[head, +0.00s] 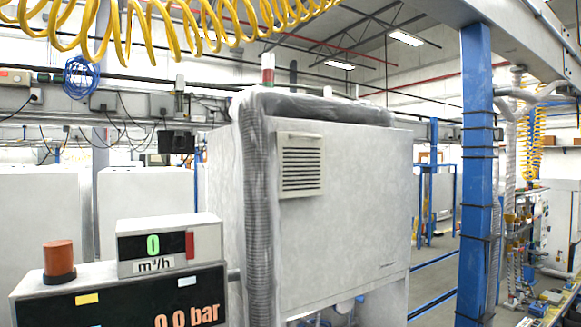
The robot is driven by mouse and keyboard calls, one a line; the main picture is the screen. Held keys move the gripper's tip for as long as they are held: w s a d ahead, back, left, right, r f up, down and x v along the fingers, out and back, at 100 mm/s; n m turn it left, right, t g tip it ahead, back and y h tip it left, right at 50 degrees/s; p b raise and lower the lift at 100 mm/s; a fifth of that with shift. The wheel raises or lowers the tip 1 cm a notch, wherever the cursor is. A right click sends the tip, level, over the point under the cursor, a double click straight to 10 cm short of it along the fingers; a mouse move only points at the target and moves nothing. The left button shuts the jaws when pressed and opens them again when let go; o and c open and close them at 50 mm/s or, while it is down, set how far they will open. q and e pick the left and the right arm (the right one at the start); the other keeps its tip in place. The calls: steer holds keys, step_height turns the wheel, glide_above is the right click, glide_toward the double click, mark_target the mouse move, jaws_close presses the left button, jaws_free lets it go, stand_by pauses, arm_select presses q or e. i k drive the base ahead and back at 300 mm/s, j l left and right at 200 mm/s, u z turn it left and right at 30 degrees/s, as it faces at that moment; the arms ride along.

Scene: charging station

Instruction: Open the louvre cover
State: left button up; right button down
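The louvre cover (301,170) is a cream, square panel with dark horizontal slats. It sits on the upper left of the front face of a large pale grey cabinet (350,220). A lighter strip runs along its top edge, and the cover looks flush with the face, so it appears closed. Neither of my grippers is in the head view, and nothing touches the cover.
A ribbed grey hose (257,200) runs down the cabinet's left edge. A blue post (477,170) stands at the right. Yellow coiled hose (180,25) hangs overhead.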

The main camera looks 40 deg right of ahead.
mark_target(297, 159)
steer(key=z, duration=1.5)
